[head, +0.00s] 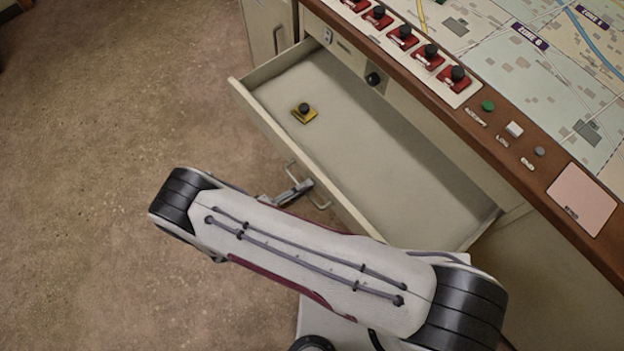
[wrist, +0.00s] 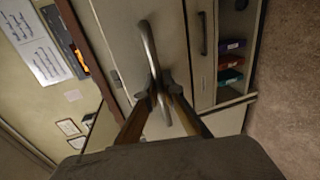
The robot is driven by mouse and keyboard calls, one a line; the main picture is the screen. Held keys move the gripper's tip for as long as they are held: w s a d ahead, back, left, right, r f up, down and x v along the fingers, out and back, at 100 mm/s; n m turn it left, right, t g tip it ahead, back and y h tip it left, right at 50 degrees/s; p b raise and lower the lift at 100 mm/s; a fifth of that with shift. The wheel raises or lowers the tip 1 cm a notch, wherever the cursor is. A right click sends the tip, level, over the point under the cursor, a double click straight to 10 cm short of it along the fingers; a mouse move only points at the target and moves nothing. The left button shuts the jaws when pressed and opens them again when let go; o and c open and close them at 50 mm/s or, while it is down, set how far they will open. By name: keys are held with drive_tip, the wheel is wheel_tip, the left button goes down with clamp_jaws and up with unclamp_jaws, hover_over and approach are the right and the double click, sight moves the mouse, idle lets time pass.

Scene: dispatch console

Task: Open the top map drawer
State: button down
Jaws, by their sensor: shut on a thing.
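The top map drawer (head: 350,130) is pulled well out from the console in the head view, its pale floor showing. My gripper (head: 293,192) is at that handle, partly hidden by my arm. In the wrist view my gripper's fingers (wrist: 160,92) are closed around the metal handle (wrist: 150,48), which runs between the fingertips.
The console top (head: 535,45) carries a map, a row of red pieces with black knobs (head: 404,37) and several buttons. A black knob (head: 374,79) is on the console face above the drawer. An open shelf with coloured boxes (wrist: 231,61) shows in the wrist view. The floor (head: 100,110) at left is clear.

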drive_tip(key=shift+s+a, duration=0.1)
drive_tip(key=shift+a, duration=0.05)
drive_tip(key=c, duration=2.5)
unclamp_jaws()
drive_tip(key=shift+v, duration=6.05)
drive_tip(key=shift+f, duration=0.1)
